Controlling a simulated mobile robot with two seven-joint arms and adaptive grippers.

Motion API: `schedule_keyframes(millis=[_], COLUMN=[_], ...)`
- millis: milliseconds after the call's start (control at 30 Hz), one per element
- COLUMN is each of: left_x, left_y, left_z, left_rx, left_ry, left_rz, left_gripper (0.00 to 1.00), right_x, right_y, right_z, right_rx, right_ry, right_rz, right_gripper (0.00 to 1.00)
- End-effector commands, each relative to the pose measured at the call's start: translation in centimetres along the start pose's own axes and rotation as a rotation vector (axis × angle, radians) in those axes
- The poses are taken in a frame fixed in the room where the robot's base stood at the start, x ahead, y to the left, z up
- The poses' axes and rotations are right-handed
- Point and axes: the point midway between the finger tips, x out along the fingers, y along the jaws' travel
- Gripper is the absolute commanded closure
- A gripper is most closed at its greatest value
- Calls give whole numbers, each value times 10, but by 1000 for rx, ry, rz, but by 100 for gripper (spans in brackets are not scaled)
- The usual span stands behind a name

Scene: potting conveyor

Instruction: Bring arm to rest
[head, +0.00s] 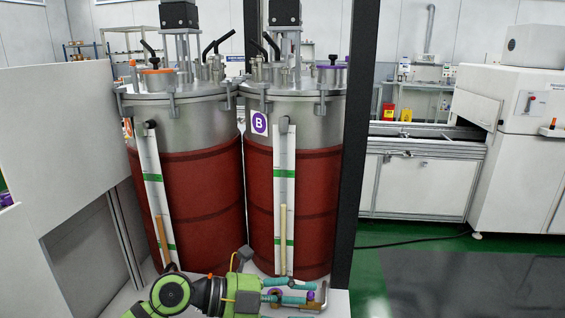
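My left arm, green and black, reaches along the bottom edge from the left. Its gripper (300,292) points right, low in front of the right vessel. Teal and metal parts overlap at its end, so I cannot tell whether the fingers are open or shut, or whether they hold anything. My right gripper is not in view.
Two red-jacketed metal vessels stand close behind the arm: the left one (205,205) and the right one (312,180), marked B. Each has a level gauge in front. A black post (357,140) and a white panel (60,150) flank them. Green floor (400,235) is open at right.

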Motion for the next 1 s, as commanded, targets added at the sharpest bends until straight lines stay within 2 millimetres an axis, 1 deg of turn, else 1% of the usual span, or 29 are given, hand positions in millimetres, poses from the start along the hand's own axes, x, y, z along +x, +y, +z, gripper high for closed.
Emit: schedule_keyframes(millis=[33, 67, 100, 167, 200, 267, 300, 367, 400, 467, 500, 533, 567, 600, 633, 667, 700, 767, 800, 867, 900, 1000], left_x=[3, 2, -4, -19, -32, -54, -70, -94, -110, -132, -144, -153, -160, -169, -174, -178, -182, -186, -186, -187, -187, -186], left_y=[-19, -32, -48, -66, -75, -79, -78, -65, -51, -22, 2, 23, 45, 74, 97, 119, 149, 188, 210, 237, 253, 284], left_z=[-13, -17, -19, -17, -12, 1, 12, 29, 41, 56, 64, 68, 71, 71, 69, 66, 58, 43, 31, 13, 1, -29], left_rx=[-36, -58, -92, -160, -214, -308, -378, -495, -578, -713, -808, -882, -955, -1053, -1125, -1195, -1287, -1409, -1481, -1570, -1625, -1735], left_ry=[14, 12, -4, -47, -90, -173, -240, -356, -442, -579, -676, -749, -822, -916, -983, -1047, -1127, -1228, -1282, -1345, -1380, -1442], left_rz=[-164, -262, -387, -564, -675, -823, -910, -1018, -1074, -1133, -1154, -1160, -1156, -1140, -1119, -1090, -1043, -958, -899, -812, -753, -617], left_gripper=[50, 50, 50, 50, 50, 50, 50, 50, 50, 50, 50, 50, 50, 50, 50, 50, 50, 50, 50, 50, 50, 50], right_x=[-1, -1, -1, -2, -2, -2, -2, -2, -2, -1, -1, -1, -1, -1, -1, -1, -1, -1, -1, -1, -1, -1], right_y=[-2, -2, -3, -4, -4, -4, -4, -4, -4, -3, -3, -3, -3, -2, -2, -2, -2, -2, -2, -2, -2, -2], right_z=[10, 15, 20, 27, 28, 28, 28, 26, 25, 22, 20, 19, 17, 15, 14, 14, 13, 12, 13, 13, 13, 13], right_rx=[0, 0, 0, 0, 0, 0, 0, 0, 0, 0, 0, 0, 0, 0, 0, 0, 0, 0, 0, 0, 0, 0], right_ry=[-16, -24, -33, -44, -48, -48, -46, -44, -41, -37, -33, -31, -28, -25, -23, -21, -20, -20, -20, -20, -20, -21], right_rz=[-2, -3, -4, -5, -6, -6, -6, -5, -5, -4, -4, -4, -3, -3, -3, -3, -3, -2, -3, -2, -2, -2], right_gripper=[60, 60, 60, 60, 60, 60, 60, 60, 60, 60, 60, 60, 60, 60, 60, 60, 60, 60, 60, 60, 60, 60])
